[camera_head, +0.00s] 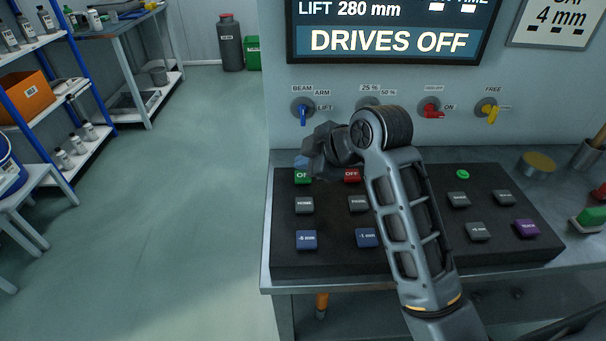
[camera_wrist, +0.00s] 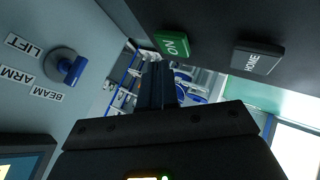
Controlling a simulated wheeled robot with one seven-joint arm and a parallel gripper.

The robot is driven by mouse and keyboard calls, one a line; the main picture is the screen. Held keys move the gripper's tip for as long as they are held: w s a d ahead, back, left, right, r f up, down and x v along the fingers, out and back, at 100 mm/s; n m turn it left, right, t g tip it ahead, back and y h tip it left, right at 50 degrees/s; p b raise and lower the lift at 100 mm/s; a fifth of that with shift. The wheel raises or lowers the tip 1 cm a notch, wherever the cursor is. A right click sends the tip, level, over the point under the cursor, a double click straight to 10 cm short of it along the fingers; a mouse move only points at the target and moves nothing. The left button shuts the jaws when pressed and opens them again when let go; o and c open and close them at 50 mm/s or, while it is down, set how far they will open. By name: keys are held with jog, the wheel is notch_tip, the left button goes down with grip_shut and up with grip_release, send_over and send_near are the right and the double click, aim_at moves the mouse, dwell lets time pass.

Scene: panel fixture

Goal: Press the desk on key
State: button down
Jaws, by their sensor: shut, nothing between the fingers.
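The green ON key (camera_head: 303,177) sits at the back left corner of the black desk console (camera_head: 335,262). It also shows in the wrist view (camera_wrist: 173,45), near the fingers and apart from them in the picture. My gripper (camera_head: 304,161) is beside the back edge of the ON key in the head view and partly covers it. In the wrist view my gripper's fingers (camera_wrist: 160,84) are together with nothing between them. I cannot tell the exact gap to the key. The screen (camera_head: 388,40) reads DRIVES OFF.
The red OFF key (camera_head: 352,175) is just right of ON, and the HOME key (camera_head: 304,205) is in front of it. A BEAM/ARM/LIFT knob (camera_head: 303,108) is on the panel behind. My arm hides the console's middle.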

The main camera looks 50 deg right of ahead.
aim_at(306, 178)
jog(key=shift+f, duration=0.1)
dwell(0.3)
jog(key=shift+f, duration=0.35)
jog(key=shift+f, duration=0.45)
dwell(0.9)
jog(key=shift+r, duration=0.15)
jog(key=shift+r+p, duration=0.75)
jog(key=shift+p, duration=0.2)
notch_tip(306, 178, up, 5)
jog(key=p, duration=0.5)
dwell(0.6)
